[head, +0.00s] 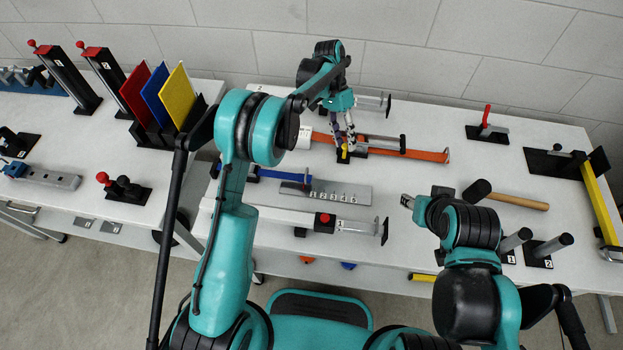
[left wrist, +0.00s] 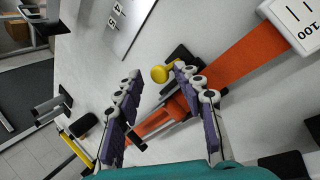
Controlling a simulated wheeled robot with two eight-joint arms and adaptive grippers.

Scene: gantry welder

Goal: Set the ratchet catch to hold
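The ratchet catch appears as a small black part with a yellow knob (head: 345,151) on the orange strap (head: 420,154) at the back middle of the table. In the left wrist view the yellow knob (left wrist: 160,74) lies between my left fingertips, and the orange strap (left wrist: 258,50) runs diagonally behind them. My left gripper (head: 343,143) points down over the catch with its fingers apart; I cannot tell whether either finger touches the knob. The fingers partly hide the catch body. My right gripper (head: 407,201) is over the table near the mallet; its finger opening is unclear.
A mallet (head: 515,200) lies at right of centre. A numbered grey plate (head: 335,194) and a blue strap (head: 275,174) lie in front of the orange strap. Red, blue and yellow panels (head: 180,97) stand at the left.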

